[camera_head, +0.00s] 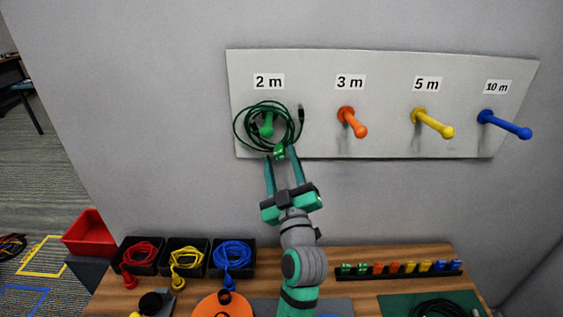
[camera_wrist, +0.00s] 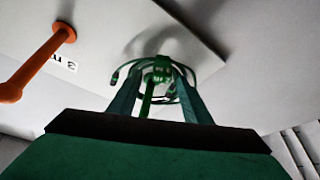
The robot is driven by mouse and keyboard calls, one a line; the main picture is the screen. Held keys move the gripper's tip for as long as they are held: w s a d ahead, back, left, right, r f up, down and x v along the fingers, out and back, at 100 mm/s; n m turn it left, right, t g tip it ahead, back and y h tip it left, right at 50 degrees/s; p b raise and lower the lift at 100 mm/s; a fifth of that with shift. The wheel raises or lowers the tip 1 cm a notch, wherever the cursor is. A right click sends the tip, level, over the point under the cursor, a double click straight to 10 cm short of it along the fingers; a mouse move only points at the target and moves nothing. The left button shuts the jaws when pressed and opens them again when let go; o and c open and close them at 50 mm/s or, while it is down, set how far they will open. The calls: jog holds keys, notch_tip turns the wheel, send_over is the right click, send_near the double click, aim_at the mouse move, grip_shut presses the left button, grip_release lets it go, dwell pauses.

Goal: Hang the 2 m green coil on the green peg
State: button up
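The green coil (camera_head: 240,126) is at the 2 m place on the wall board, with its loop around the green peg (camera_head: 267,126) in the head view. Whether it rests on the peg is hard to tell. A green clip (camera_head: 279,152) sits at the coil's lower edge; it also shows in the wrist view (camera_wrist: 161,70). My gripper (camera_head: 280,154) is just below the coil, its two fingers on either side of the clip. The fingers look apart, with small gaps beside the clip. The wrist view shows the peg (camera_wrist: 147,96) between the fingers.
The board (camera_head: 385,146) also has orange (camera_head: 353,122), yellow (camera_head: 432,123) and blue (camera_head: 504,125) pegs, all bare. Black bins with red (camera_head: 140,253), yellow (camera_head: 186,257) and blue (camera_head: 233,254) coils stand on the table below. A rack of colored clips (camera_head: 399,269) is at right.

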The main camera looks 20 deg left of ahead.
jog(key=v, duration=1)
jog(key=s+d+f+m+g+h, duration=0.1)
jog(key=s+d+f+m+h, duration=0.45)
jog(key=f, duration=0.65)
jog(key=s+d+f+m+g+h, duration=0.1)
jog(key=s+d+f+m+h, duration=0.1)
jog(key=s+d+f, duration=0.75)
jog(key=s+a+f+m+g+h, duration=0.1)
jog(key=s+f, duration=0.4)
jog(key=s, duration=0.6)
jog(key=s+a+f+m+g+h, duration=0.1)
jog(key=s+f+m, duration=0.2)
jog(key=s, duration=0.9)
jog(key=shift+f, duration=0.9)
jog(key=shift+h, duration=0.25)
jog(key=shift+w, duration=0.1)
